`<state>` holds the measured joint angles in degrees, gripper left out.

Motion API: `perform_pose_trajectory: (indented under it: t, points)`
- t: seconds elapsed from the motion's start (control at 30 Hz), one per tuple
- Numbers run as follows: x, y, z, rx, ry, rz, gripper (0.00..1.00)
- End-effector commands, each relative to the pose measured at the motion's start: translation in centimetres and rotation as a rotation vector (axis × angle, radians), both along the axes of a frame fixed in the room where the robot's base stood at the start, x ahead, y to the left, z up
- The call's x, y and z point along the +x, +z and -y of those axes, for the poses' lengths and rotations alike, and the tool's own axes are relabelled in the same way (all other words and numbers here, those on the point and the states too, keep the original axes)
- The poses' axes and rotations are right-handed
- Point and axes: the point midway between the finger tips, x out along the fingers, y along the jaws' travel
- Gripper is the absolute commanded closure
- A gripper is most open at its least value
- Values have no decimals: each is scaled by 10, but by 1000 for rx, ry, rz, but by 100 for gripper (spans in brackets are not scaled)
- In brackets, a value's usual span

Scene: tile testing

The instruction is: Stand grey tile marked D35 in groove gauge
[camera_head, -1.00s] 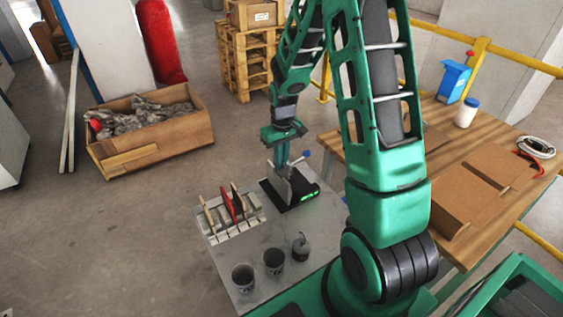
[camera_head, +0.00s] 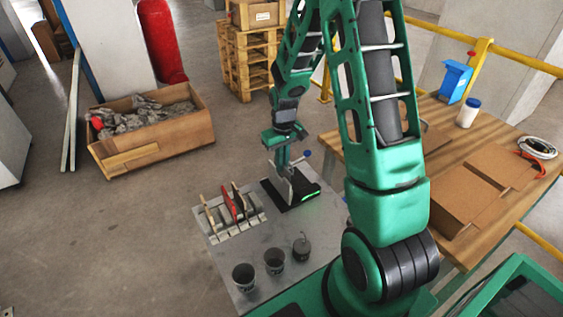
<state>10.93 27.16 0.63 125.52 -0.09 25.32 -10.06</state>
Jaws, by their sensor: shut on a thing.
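My gripper (camera_head: 284,168) is at the far end of the grey bench plate (camera_head: 228,254), pointing down. It is shut on a thin grey tile (camera_head: 290,188), held upright. The tile's lower edge is at the black block with a green light, which looks like the groove gauge (camera_head: 312,197). I cannot tell whether the tile is seated in the groove or just above it. Its marking is too small to read.
Two dark cups (camera_head: 244,277) and a small dark lidded pot (camera_head: 301,247) stand near the plate's front. A wooden table (camera_head: 470,150) with cardboard boxes is to the right. A rubble crate (camera_head: 150,142) sits on the floor at left.

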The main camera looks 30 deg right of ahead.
Motion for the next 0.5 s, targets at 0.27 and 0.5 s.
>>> perform_pose_trajectory:
  t: [0.27,0.5]
  points:
    - [0,-7,0,0,0,0,100]
    - [0,-14,0,0,0,0,100]
